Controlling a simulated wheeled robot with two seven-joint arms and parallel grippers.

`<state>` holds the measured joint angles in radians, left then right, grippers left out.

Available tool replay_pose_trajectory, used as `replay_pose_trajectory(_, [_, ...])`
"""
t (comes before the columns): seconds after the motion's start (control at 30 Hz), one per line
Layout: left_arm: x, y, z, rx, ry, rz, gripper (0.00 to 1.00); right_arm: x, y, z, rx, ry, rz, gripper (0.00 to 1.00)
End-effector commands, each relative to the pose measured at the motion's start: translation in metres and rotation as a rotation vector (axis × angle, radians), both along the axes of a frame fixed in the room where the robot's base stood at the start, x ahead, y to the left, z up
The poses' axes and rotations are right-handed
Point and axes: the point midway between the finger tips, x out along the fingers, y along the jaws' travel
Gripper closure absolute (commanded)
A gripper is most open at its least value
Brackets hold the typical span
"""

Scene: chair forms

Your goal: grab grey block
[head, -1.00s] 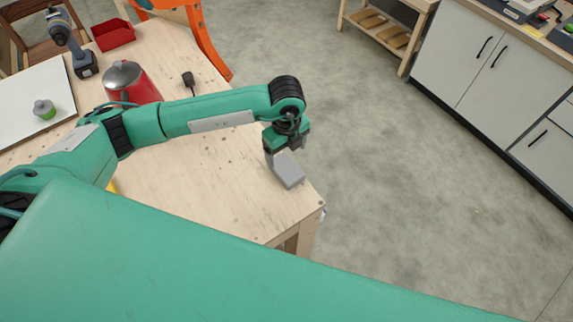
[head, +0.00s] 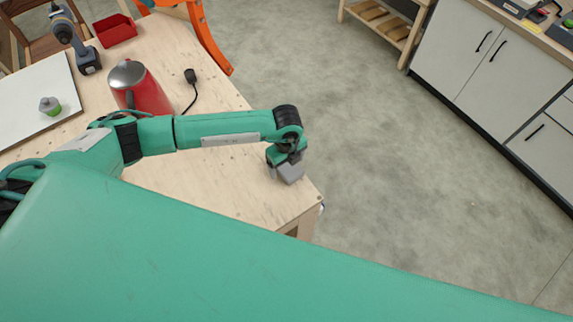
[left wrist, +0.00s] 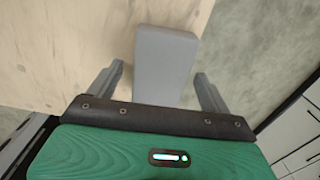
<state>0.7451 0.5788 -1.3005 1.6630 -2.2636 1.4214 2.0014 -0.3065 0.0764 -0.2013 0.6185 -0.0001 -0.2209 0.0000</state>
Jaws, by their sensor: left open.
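The grey block (head: 291,172) lies on the wooden table near its right corner, partly hidden by my left gripper in the head view. In the left wrist view the grey block (left wrist: 163,65) is between the two fingers, with a gap on each side. My left gripper (head: 281,171) is over the block, pointing down. In the left wrist view my left gripper (left wrist: 162,82) is open, one finger on either side of the block. My right gripper is not in view.
A drill (head: 70,38), a red tray (head: 115,30) and a white board (head: 30,98) are farther back. The table's edge is close to the block; open floor (head: 420,190) lies beyond.

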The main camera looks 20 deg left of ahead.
Motion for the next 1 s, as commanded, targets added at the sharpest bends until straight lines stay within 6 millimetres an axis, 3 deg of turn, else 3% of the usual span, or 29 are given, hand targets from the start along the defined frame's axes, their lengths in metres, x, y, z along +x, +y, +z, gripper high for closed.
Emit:
replay_pose_trajectory(0.03, [0.000, 0.000, 0.000, 0.000, 0.000, 0.000, 0.22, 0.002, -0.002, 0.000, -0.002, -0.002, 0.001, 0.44])
replay_pose_trajectory(0.3, [0.001, 0.000, 0.001, -0.001, -0.001, 0.001, 0.71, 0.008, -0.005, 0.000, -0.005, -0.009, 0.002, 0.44])
replay_pose_trajectory(0.57, [0.001, 0.000, 0.002, -0.001, -0.001, 0.001, 0.71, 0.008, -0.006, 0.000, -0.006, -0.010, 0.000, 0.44])
replay_pose_trajectory(0.73, [0.002, 0.000, 0.013, -0.002, -0.003, 0.001, 0.71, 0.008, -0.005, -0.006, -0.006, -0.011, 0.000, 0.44])
replay_pose_trajectory(0.87, [0.002, 0.000, 0.034, -0.003, -0.005, 0.000, 0.71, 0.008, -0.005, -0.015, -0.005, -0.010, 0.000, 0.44])
replay_pose_trajectory(1.0, [0.002, -0.001, 0.073, -0.004, -0.007, -0.001, 0.71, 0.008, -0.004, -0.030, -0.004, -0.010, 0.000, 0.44])
